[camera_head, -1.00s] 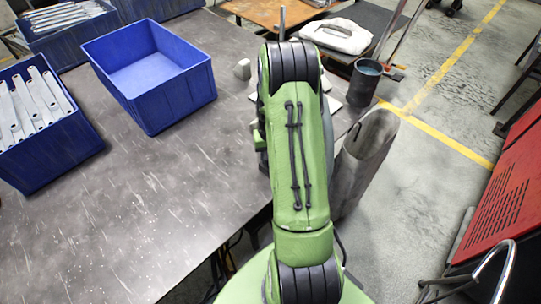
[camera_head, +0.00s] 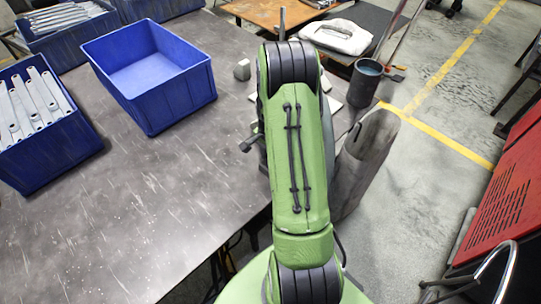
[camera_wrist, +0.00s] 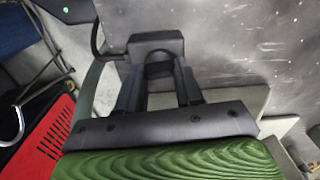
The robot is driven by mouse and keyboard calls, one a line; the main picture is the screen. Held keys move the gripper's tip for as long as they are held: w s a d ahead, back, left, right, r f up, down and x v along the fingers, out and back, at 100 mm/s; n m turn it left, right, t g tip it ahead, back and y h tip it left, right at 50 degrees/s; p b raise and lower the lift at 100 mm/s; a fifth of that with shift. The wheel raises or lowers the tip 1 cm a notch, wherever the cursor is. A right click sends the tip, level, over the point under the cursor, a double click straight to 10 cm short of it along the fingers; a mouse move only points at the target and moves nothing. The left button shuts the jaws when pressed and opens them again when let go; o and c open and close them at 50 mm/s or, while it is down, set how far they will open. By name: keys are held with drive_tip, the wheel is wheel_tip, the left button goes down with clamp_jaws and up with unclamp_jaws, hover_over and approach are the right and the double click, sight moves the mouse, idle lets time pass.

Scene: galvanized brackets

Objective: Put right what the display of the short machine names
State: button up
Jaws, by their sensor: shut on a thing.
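In the wrist view my gripper (camera_wrist: 158,88) has its two dark fingers shut on a dark block (camera_wrist: 155,42). The block has a rounded dark part between the fingers, and a black cable (camera_wrist: 97,40) runs close beside its left side. What the block is part of I cannot tell. In the head view my green arm hides most of the gripper and the block; a small dark piece (camera_head: 250,143) sticks out at the arm's left side. No machine display can be read in either view.
An empty blue bin (camera_head: 175,105) stands on the dark table (camera_head: 150,220). Another blue bin (camera_head: 60,155) holds several galvanized brackets (camera_head: 35,100). A red panel (camera_head: 505,205) is at right.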

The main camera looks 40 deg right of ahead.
drive_tip(key=shift+m, duration=0.5)
drive_tip(key=o, duration=1.1)
drive_tip(key=shift+c, duration=0.2)
wheel_tip(320, 180, up, 16)
drive_tip(key=p, duration=0.4)
drive_tip(key=shift+f, duration=0.1)
